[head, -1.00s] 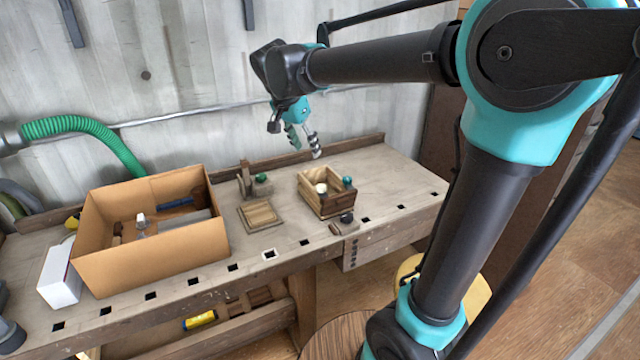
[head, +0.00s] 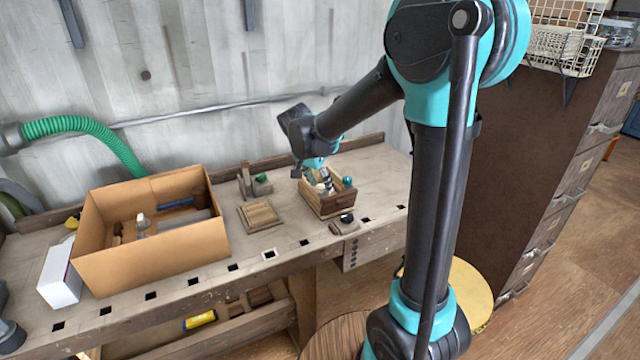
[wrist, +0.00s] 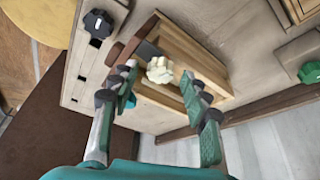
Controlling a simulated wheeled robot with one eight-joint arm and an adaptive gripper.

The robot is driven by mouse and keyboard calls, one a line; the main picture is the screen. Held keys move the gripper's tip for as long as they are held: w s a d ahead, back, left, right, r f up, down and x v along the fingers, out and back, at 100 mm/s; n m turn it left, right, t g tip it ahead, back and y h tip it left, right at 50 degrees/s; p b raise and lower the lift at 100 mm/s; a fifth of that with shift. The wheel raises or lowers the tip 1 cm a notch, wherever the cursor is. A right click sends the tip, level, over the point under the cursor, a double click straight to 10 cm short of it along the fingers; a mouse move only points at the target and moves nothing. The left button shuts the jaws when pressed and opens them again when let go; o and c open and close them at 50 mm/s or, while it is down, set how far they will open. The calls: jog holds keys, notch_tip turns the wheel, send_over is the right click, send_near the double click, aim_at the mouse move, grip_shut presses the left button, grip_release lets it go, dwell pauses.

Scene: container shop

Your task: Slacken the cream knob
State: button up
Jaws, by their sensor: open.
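The cream knob (wrist: 160,70) is a lobed knob at the small wooden box (wrist: 207,62), seen in the wrist view. My gripper (wrist: 158,80) is open, with one finger on each side of the knob. A gap shows between the knob and each finger; I cannot tell whether the tips are level with it. In the head view, my gripper (head: 322,182) is low over the wooden box (head: 325,207) and largely hides the knob.
A black knob (head: 346,217) is near the bench's front edge. Left of the box are a square wooden piece (head: 259,215), a fixture with a green knob (head: 262,178) and a large cardboard box (head: 170,260).

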jog(key=shift+f, duration=0.2)
grip_shut()
dwell(0.3)
